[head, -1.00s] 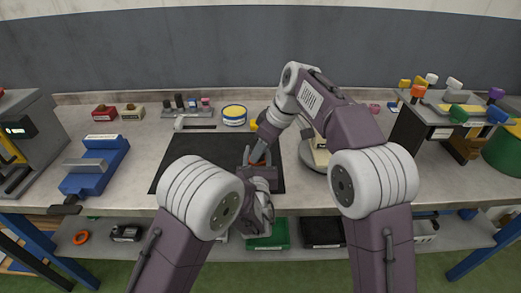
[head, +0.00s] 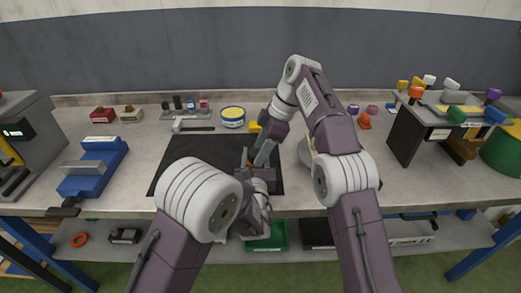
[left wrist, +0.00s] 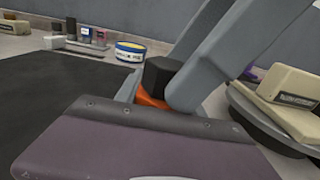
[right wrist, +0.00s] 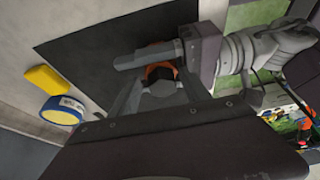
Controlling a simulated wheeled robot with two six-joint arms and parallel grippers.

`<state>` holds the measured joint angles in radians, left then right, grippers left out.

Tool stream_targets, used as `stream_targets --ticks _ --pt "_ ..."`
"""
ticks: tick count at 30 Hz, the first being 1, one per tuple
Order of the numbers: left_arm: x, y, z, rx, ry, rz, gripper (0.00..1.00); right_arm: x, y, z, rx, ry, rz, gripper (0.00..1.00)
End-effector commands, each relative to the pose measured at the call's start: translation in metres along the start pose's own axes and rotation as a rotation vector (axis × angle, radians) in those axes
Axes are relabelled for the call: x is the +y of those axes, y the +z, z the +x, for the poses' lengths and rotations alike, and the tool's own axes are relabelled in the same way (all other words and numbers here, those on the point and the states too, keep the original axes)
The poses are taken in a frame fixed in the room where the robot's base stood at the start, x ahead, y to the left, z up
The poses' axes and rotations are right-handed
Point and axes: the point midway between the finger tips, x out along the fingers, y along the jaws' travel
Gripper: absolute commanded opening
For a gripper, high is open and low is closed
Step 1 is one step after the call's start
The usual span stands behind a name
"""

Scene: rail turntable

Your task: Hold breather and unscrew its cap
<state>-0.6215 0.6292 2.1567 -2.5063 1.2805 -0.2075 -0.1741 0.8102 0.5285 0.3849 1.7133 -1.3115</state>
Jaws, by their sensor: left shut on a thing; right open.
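The breather has an orange body (left wrist: 150,98) and a black cap (left wrist: 161,73) on top in the left wrist view. It stands upright between the fingers of my left gripper (head: 256,180), which is shut on it over the dark mat. In the head view only a bit of its orange (head: 250,164) shows. My right gripper (head: 262,155) is open and points down at the breather from above. In the right wrist view its fingers (right wrist: 158,92) stand either side of the cap, with orange visible behind it. Whether they touch the cap I cannot tell.
The black mat (head: 190,150) lies under my grippers. A blue and yellow tin (head: 233,117) and a yellow block (head: 255,127) stand behind it. A blue vise-like tool (head: 95,168) sits left, and a rack with coloured knobs (head: 440,112) right. A round-based device is partly hidden behind my right arm.

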Motion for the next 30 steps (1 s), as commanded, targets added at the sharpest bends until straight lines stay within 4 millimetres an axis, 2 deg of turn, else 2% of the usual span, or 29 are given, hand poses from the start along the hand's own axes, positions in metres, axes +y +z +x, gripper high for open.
stream_targets --ticks 4,6,14,17,24,30 --pt "-0.0015 -0.0001 0.0001 0.001 -0.004 0.001 0.0 -0.0018 -0.0028 0.0 0.005 -0.005 -0.003 0.61" --pt "-0.0017 -0.0001 0.0001 0.001 -0.005 0.001 0.0 -0.002 -0.003 0.0 0.006 -0.006 -0.003 0.65" --pt "-0.0023 -0.0001 0.0002 0.001 -0.006 0.001 0.0 -0.0035 -0.0046 -0.0008 0.007 0.004 0.024 0.65" --pt "-0.0025 -0.0002 0.0002 0.001 -0.007 0.001 0.0 -0.0067 -0.0046 -0.0009 0.007 0.037 0.109 0.65" --pt "-0.0028 -0.0002 0.0002 0.001 -0.008 0.001 0.0 -0.0104 -0.0064 0.0002 0.007 0.172 0.434 0.65" --pt "-0.0029 0.0 0.0002 0.0 -0.008 0.001 0.0 -0.0103 -0.006 0.0013 0.006 0.196 0.499 0.65"
